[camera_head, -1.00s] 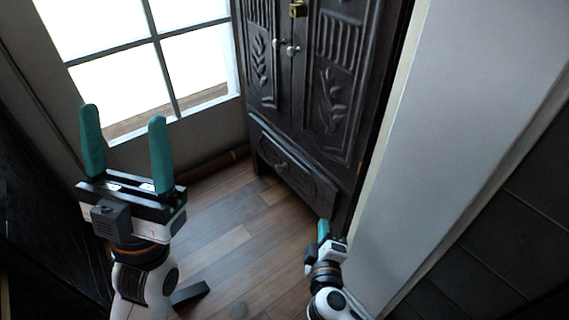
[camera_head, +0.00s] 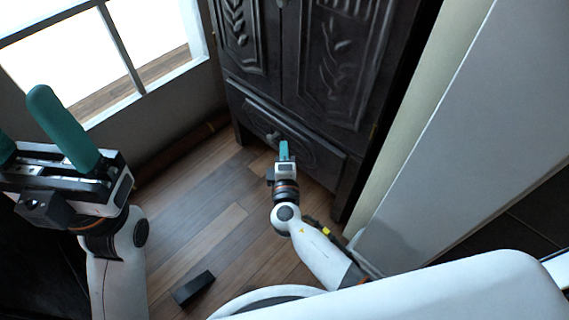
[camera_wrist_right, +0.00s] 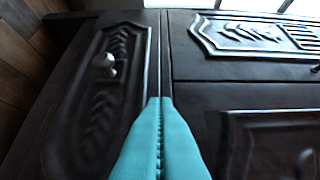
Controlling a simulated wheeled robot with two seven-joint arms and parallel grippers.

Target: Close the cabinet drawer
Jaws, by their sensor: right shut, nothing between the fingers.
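The dark carved cabinet (camera_head: 335,60) stands ahead. Its drawer (camera_head: 255,118) is the low panel under the two doors, with a round knob (camera_head: 273,137). The right wrist view shows the drawer front (camera_wrist_right: 85,125) turned sideways at left, with its knob (camera_wrist_right: 104,62). I cannot tell how far the drawer stands out; its front looks close to flush. My right gripper (camera_head: 284,148) is shut and empty, in front of the drawer and just right of the knob; its teal fingers (camera_wrist_right: 160,105) point toward the drawer's upper edge. Contact is unclear. My left gripper (camera_head: 22,118) is open and empty, away from the cabinet.
A bright window (camera_head: 100,50) is at left. A pale wall (camera_head: 450,130) stands close to the right of the cabinet. Wooden floor (camera_head: 200,205) is clear before the cabinet, except for a small dark block (camera_head: 194,288).

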